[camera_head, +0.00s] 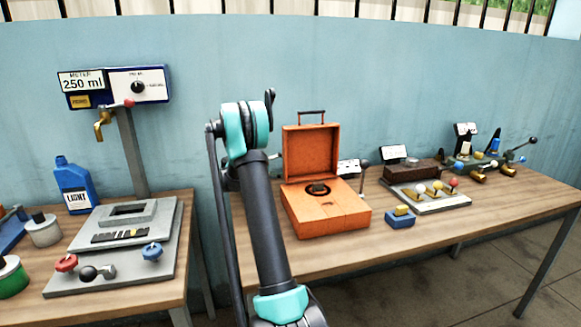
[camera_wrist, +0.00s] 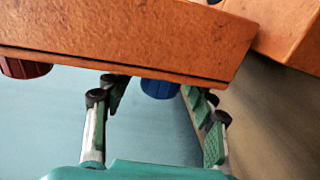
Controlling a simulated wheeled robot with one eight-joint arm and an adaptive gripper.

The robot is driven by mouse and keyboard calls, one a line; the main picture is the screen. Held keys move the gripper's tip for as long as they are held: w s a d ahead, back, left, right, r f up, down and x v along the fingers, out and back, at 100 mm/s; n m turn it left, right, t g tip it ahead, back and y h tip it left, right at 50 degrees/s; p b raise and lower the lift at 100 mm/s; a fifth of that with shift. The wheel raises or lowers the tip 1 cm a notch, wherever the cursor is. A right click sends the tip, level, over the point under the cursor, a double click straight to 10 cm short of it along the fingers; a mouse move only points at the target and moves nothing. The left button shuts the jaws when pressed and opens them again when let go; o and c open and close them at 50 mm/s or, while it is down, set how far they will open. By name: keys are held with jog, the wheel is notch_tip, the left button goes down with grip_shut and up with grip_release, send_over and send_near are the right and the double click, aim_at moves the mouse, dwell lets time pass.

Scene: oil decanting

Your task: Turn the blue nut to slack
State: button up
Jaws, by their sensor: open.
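In the wrist view a blue nut (camera_wrist: 160,88) juts from the edge of an orange body and is partly hidden by it. My gripper (camera_wrist: 154,95) is open, its two fingers spread on either side of the blue nut. I see no clear contact. The orange body looks like the orange case (camera_head: 330,215), which stands open on the right table in the head view. A red nut (camera_wrist: 25,68) juts from the same edge at the left. My arm hides most of my gripper in the head view.
The left table holds a grey plate (camera_head: 110,275) with red and blue knobs, and a blue oil jug (camera_head: 73,185). A small blue block (camera_head: 400,217) and a valve board (camera_head: 428,197) lie right of the case. The table's front right is clear.

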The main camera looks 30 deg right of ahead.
jog(key=c, duration=1.2)
jog(key=shift+y, duration=1.5)
jog(key=shift+t+y, duration=0.8)
jog(key=shift+y, duration=1.3)
jog(key=o, duration=1.2)
